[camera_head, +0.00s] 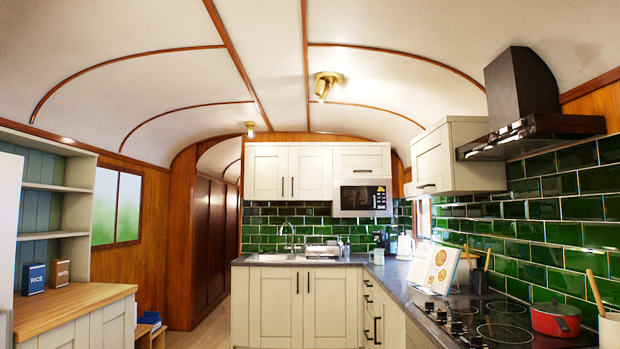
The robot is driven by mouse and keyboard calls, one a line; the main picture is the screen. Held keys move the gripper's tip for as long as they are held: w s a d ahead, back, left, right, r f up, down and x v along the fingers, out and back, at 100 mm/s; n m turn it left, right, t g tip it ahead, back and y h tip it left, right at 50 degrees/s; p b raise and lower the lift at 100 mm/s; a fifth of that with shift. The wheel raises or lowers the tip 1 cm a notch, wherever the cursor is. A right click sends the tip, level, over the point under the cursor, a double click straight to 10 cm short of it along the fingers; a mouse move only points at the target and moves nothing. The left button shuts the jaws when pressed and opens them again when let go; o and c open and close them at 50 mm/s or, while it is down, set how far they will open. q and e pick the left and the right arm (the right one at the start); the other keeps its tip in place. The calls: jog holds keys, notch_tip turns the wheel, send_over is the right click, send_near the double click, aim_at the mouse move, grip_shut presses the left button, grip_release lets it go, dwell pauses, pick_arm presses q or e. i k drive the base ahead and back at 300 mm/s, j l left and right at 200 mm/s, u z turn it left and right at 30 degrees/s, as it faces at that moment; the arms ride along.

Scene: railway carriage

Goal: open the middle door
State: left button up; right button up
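Dark wooden door panels (208,240) line the left wall of the narrow corridor at the back, beyond the kitchen. They are seen at a steep angle and look shut. I cannot tell for certain which one is the middle door, and no handle on them is clear at this distance. Neither of my grippers is in view, so nothing shows near the panels.
Cream kitchen cabinets (297,308) with a sink stand right of the corridor. A stove with a red pot (556,320) is at the right. A wooden-topped sideboard (70,302) stands at the left. Wooden floor (206,330) leads between them into the corridor.

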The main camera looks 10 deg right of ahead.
aim_at(310, 168)
jog(key=i, duration=4.9)
jog(key=l, duration=0.1)
